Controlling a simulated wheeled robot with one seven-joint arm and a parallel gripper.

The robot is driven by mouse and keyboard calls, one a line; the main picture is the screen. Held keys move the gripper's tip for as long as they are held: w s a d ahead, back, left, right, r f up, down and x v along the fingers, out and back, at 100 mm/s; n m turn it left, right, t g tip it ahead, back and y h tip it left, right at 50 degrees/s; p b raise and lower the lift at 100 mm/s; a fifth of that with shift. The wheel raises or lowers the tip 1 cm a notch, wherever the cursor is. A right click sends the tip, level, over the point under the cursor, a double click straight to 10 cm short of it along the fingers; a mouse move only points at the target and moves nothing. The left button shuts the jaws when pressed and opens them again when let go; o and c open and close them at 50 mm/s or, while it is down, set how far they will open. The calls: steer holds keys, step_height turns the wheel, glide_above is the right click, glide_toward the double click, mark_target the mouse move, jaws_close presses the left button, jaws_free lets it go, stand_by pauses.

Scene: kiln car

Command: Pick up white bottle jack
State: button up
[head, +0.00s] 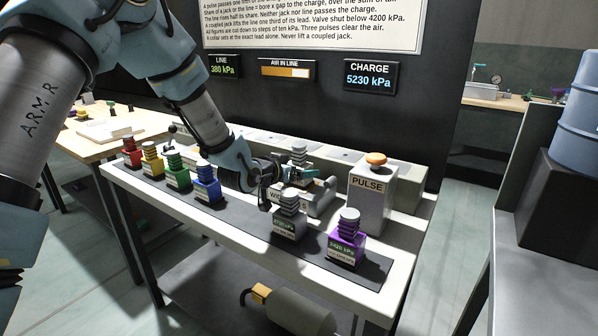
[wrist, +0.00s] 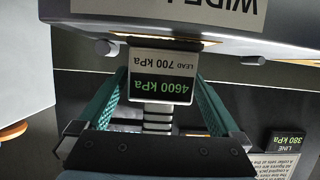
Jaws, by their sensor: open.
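A pale, white-looking bottle jack stands at the back, by the wide line fitting; its ribbed top (head: 298,153) shows above my gripper (head: 300,174) in the head view. In the wrist view, the jack's label (wrist: 165,72) reads 4600 kPa, lead 700 kPa, upside down. My gripper (wrist: 160,82) is open, its teal fingers on either side of this jack, with gaps visible beside it. Much of its body is hidden by my gripper in the head view.
On the bench's dark strip stand red (head: 131,152), yellow (head: 152,160), green (head: 177,170), blue (head: 206,183), grey (head: 288,217) and purple (head: 347,240) jacks. A PULSE button box (head: 371,204) stands right of my gripper. The strip between blue and grey is clear.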

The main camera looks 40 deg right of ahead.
mark_target(305, 168)
steer(key=shift+p+x, duration=0.35)
steer(key=shift+x, duration=1.4)
jaws_close()
steer(key=shift+r, duration=0.15)
